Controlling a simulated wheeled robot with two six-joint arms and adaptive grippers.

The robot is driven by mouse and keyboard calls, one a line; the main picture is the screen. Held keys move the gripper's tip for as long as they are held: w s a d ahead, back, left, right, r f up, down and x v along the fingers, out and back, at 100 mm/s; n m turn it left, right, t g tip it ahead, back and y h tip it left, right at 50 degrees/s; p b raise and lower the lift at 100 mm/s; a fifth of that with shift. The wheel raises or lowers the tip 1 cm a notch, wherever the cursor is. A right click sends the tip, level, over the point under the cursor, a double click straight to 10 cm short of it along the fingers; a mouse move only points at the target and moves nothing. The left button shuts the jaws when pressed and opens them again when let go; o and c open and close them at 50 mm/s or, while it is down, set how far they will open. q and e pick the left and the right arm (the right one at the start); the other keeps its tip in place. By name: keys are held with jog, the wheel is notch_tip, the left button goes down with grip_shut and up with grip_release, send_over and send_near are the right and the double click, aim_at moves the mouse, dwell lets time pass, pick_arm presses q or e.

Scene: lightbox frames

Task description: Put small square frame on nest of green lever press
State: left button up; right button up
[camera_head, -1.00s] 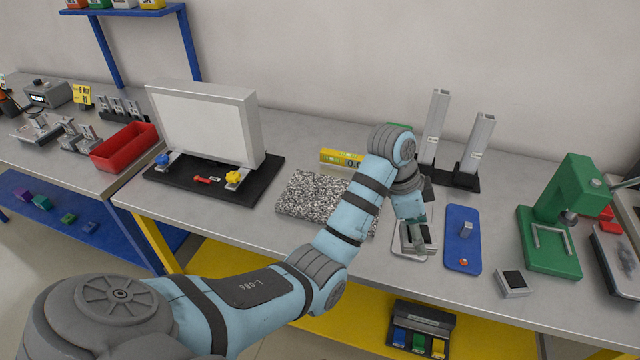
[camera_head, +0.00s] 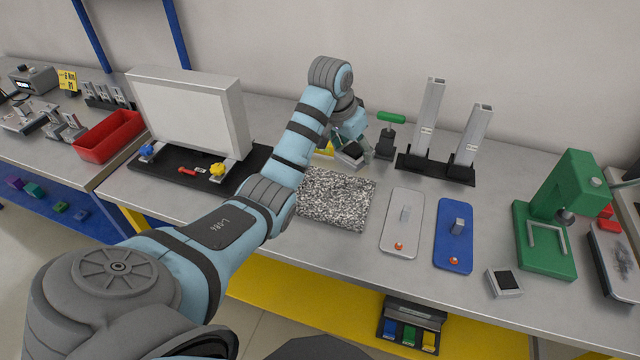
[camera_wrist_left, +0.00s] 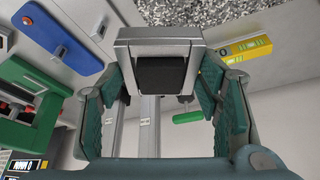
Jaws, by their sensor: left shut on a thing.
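My left gripper (camera_head: 347,146) is shut on a small square frame (camera_head: 352,159), silver with a dark centre, held above the back of the bench. In the left wrist view the frame (camera_wrist_left: 158,33) sits tilted between the fingers. The green lever press (camera_head: 570,190) stands at the right of the bench, well away from the gripper. Its nest (camera_head: 548,240) is a pale U-shaped rail on the green base and is empty. A similar silver square piece with a dark top (camera_head: 505,283) lies on the bench left of the press. My right gripper is out of view.
A green-handled clamp (camera_head: 388,140) stands just right of my left gripper. Two upright metal profiles (camera_head: 428,120) are beyond it. A white plate (camera_head: 402,225), a blue plate (camera_head: 454,240) and a speckled slab (camera_head: 335,200) lie in front. A lightbox (camera_head: 190,115) stands left.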

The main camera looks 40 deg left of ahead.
pick_arm(q)
jog(key=a+r+n+y, duration=0.25)
jog(key=a+n, duration=0.25)
jog(key=a, duration=0.5)
jog(key=shift+h, duration=0.25)
jog(key=f, duration=0.6)
jog(key=f+b, duration=0.1)
jog(key=f, duration=1.2)
jog(key=shift+s+d+f, duration=0.1)
jog(key=shift+s+d, duration=0.1)
jog(key=shift+s, duration=0.1)
jog(key=shift+b, duration=0.3)
jog(key=o, duration=1.3)
jog(key=shift+c, duration=0.2)
